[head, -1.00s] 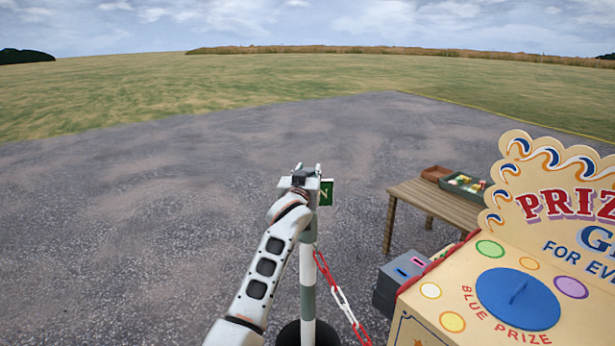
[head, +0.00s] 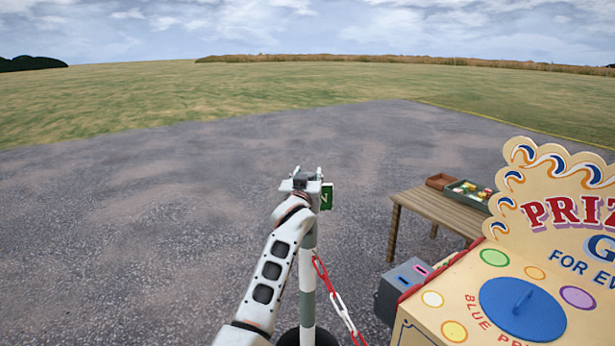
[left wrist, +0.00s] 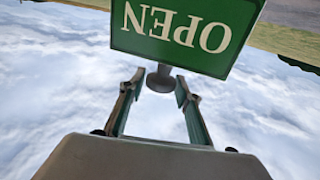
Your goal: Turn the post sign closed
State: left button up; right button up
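The post sign (head: 327,197) is a small green board at the top of a green and white striped post (head: 307,290). In the left wrist view the sign (left wrist: 185,32) shows white letters reading OPEN, upside down in the picture. My left gripper (head: 308,174) is at the top of the post and hides much of the sign in the head view. In the left wrist view its two fingers (left wrist: 155,90) are spread, with a grey round knob (left wrist: 160,79) between them and gaps on both sides. I cannot tell whether a finger touches the sign. My right gripper is not in view.
A red and white chain (head: 337,300) hangs from the post to the lower right. A prize game board (head: 470,270) stands at right, with a grey box (head: 402,285) beside it. A wooden table (head: 430,205) with trays stands behind. Open paving lies to the left.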

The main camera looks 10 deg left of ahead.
pick_arm(q)
jog(key=shift+o, duration=0.3)
jog(key=shift+s, duration=0.1)
jog(key=shift+s, duration=0.25)
jog(key=s, duration=0.6)
jog(key=shift+s+d, duration=0.4)
jog(key=shift+d, duration=0.05)
